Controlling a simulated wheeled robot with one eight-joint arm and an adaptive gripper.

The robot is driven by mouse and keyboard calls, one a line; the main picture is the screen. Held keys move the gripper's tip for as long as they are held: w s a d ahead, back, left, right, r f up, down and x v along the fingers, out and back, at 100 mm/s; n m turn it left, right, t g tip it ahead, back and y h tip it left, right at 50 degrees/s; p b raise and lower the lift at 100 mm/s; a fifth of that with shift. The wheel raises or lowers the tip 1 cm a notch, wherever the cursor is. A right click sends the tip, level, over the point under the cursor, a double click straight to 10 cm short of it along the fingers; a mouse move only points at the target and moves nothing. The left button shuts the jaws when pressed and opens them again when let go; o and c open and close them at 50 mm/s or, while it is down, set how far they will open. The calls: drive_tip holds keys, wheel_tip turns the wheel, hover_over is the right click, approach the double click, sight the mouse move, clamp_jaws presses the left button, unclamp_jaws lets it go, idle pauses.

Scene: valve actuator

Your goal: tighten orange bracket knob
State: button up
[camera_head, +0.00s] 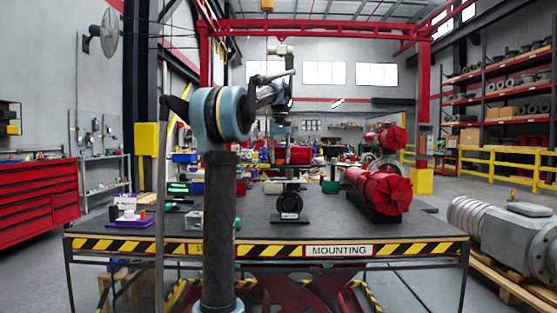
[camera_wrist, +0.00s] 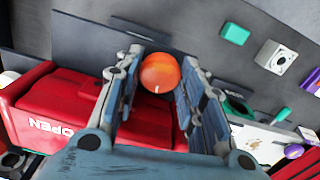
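The round orange knob (camera_wrist: 160,73) with a small white mark shows in the wrist view. It appears between the two fingers of my gripper (camera_wrist: 162,58), near their tips. The fingers stand apart on its left and right sides. Each finger looks close to the knob's edge, but I cannot tell whether either touches it. The bracket under the knob is hidden. Behind the knob and fingers lies a red body (camera_wrist: 60,108) with white "OPEN" lettering. In the head view my arm blocks part of the bench, and I cannot make out the orange knob there.
The dark workbench (camera_head: 330,232) has a striped front edge. It carries a red cylindrical actuator (camera_head: 382,190) at right and a black round part on a stand (camera_head: 289,202). In the wrist view, a green block (camera_wrist: 235,34) and white square part (camera_wrist: 276,57) lie right of my gripper.

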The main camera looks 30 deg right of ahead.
drive_tip(key=shift+m, duration=0.7)
drive_tip(key=o, duration=1.1)
wheel_tip(320, 180, up, 12)
drive_tip(key=shift+w, duration=0.1)
drive_tip(key=shift+a, duration=0.1)
